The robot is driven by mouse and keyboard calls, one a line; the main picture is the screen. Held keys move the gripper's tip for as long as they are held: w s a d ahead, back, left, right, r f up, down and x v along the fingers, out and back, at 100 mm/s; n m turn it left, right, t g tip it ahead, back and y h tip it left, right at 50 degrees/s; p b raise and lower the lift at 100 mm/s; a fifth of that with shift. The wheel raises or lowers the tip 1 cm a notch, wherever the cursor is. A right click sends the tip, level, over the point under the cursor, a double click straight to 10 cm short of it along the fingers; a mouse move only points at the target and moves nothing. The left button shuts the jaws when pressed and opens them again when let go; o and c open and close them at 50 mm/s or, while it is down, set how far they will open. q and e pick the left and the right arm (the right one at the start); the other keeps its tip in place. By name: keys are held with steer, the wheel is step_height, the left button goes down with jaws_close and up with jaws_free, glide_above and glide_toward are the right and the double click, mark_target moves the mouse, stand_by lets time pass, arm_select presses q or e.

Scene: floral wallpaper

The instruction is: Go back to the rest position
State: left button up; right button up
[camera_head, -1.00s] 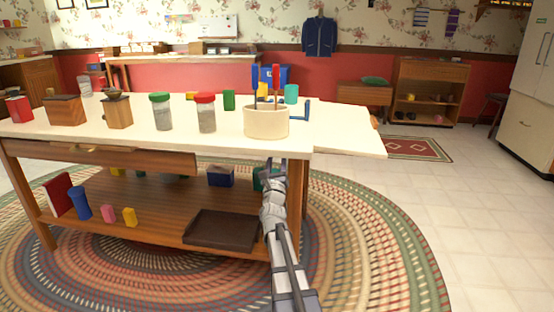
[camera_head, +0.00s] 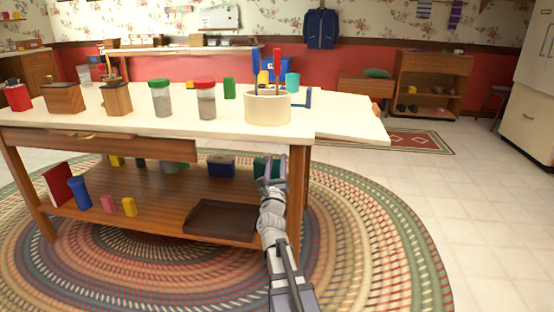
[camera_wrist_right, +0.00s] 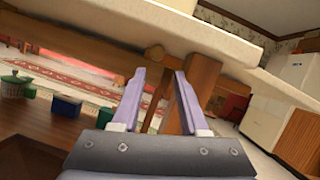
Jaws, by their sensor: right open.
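My right gripper (camera_head: 272,168) is in front of the near right part of the wooden table, just below the level of its white top (camera_head: 130,125). In the right wrist view, its two purple-grey fingers (camera_wrist_right: 158,100) are spread apart with nothing between them. A table leg and the underside of the table top show beyond the fingers. My left gripper does not show in any view.
The top bears a cream utensil holder (camera_head: 267,108), a red-lidded jar (camera_head: 205,100) and a green-lidded jar (camera_head: 160,99). A dark tray (camera_head: 218,219) lies on the lower shelf. The tiled floor (camera_head: 480,220) at right is clear.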

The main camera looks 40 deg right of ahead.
stand_by(0.4)
steer(key=w+a+f+n+t+y+p, duration=0.1)
steer(key=w+a+f+n+y+p, duration=0.1)
steer(key=w+a+n+y, duration=0.35)
steer(key=w+a+f+n+y+p, duration=0.1)
steer(key=w+a+f+n+y, duration=0.1)
steer(key=a+n+y, duration=0.5)
steer(key=a+f+n+g+y+p, duration=0.1)
steer(key=a+f+n+g+p, duration=0.15)
steer(key=a+n, duration=0.45)
steer(key=a+f+n+g+y+p, duration=0.15)
steer(key=a+f+n, duration=0.25)
steer(key=a, duration=0.8)
steer(key=s+a+f+n+g+p, duration=0.1)
steer(key=s+a+f+n+g, duration=0.15)
steer(key=s+a+n, duration=0.3)
steer(key=s+a+f+n+g+y+p, duration=0.1)
steer(key=s+a+f+n+g+p, duration=0.1)
steer(key=s+a+n+g, duration=0.3)
steer(key=s+a+f+n+g+p, duration=0.1)
steer(key=s+a+f+n+g, duration=0.15)
steer(key=s+a+n, duration=0.35)
steer(key=s+n+g+h+p, duration=0.25)
steer(key=s+n, duration=0.25)
steer(key=s, duration=0.5)
step_height(320, 180, up, 38)
steer(key=p, duration=3.7)
steer(key=shift+a+r+g+y+p, duration=0.25)
steer(key=shift+g+y+p, duration=0.05)
steer(key=shift+g+y, duration=0.15)
